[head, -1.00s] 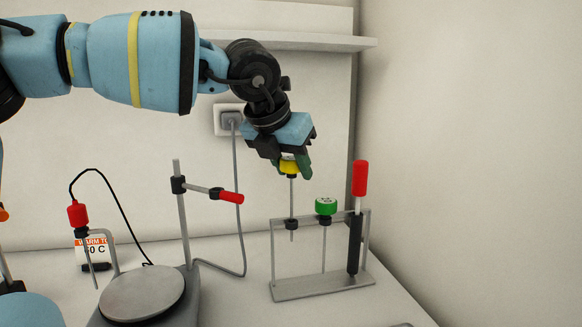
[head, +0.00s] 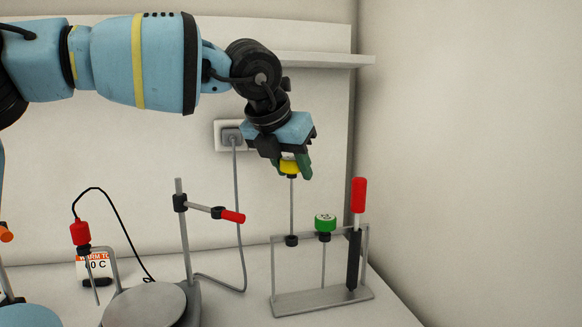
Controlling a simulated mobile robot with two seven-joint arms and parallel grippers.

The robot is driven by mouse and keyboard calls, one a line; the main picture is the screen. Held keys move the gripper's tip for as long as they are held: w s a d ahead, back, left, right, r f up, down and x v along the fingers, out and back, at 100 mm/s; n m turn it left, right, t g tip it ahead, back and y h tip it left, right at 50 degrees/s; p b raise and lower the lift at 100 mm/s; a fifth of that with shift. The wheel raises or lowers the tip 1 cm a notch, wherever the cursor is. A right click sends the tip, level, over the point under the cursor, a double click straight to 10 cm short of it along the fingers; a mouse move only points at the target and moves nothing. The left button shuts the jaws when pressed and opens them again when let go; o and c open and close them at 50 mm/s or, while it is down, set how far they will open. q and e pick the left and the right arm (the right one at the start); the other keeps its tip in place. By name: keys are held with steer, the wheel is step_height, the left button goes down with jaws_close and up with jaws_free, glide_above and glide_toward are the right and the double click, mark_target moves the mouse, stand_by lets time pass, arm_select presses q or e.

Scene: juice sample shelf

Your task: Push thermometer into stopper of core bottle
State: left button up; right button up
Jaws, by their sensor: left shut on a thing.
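My left gripper (head: 289,160) is shut on the yellow head of a thin-stemmed probe (head: 291,205), which looks like the thermometer. It holds the probe upright above the left end of a small metal rack (head: 322,301). The stem's lower end is at the black ring (head: 291,240) on the rack's top bar. I cannot tell whether the tip is still inside the ring. The core bottle and its stopper are not in view. My right gripper is not in view.
The rack also holds a green-capped probe (head: 325,223) and a red-handled black tool (head: 355,233). A hotplate (head: 145,305) with a clamp stand (head: 185,235) stands left. A red-topped probe (head: 80,233) and label (head: 97,267) are beyond. A wall bounds the right.

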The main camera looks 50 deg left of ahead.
arm_select(q)
steer(key=shift+r+p, duration=0.65)
steer(key=shift+r, duration=0.6)
